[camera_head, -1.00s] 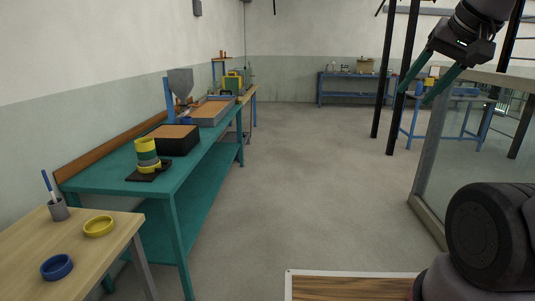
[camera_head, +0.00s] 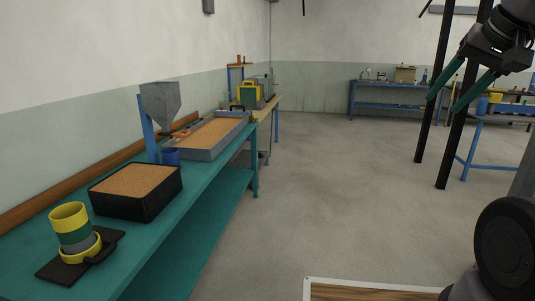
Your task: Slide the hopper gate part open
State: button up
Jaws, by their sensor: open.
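The grey hopper (camera_head: 160,103) stands on a blue post at the back of the green bench, against the left wall. It is a square funnel tapering downward. Its gate is too small to make out at this distance; a small orange-red part shows just right of the hopper's lower end. A blue cup (camera_head: 171,157) sits below the hopper. My gripper (camera_head: 442,103) is at the upper right, with two green fingers spread apart and nothing between them. It is far from the hopper.
The green bench (camera_head: 205,185) runs along the left wall. Dark posts (camera_head: 435,90) stand at right. The middle floor is clear.

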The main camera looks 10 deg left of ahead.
aim_at(175, 134)
jog(key=i+u, duration=0.2)
jog(key=i, duration=0.65)
jog(key=i+l+u, duration=0.2)
jog(key=i, duration=0.65)
jog(key=i+u, duration=0.45)
jog(key=i+l+u, duration=0.1)
jog(key=i+u, duration=0.6)
jog(key=i+l+u, duration=0.1)
jog(key=u, duration=0.15)
jog(key=i, duration=0.1)
